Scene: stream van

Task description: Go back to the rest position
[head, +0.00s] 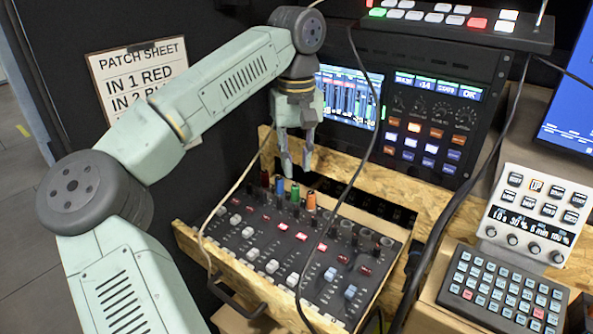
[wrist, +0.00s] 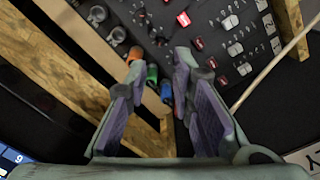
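My gripper (head: 297,165) hangs pointing down above the back row of the mixer. Its two fingers are apart with nothing held between them; the wrist view also shows this gap (wrist: 158,68). Below stand the coloured plugs in a row: red (head: 264,179), blue (head: 279,185), green (head: 295,193) and orange (head: 311,200). In the wrist view, the orange plug (wrist: 135,53), green plug (wrist: 152,74) and blue plug (wrist: 166,91) show between the fingers.
The mixer (head: 262,238) sits in a wooden frame (head: 185,240). Dark cables (head: 352,180) run across it, and a pale cable (head: 232,190) passes its left side. A rack (head: 440,110) stands behind. A patch sheet (head: 130,65), partly covered by my arm, hangs left. A keypad (head: 505,285) is at right.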

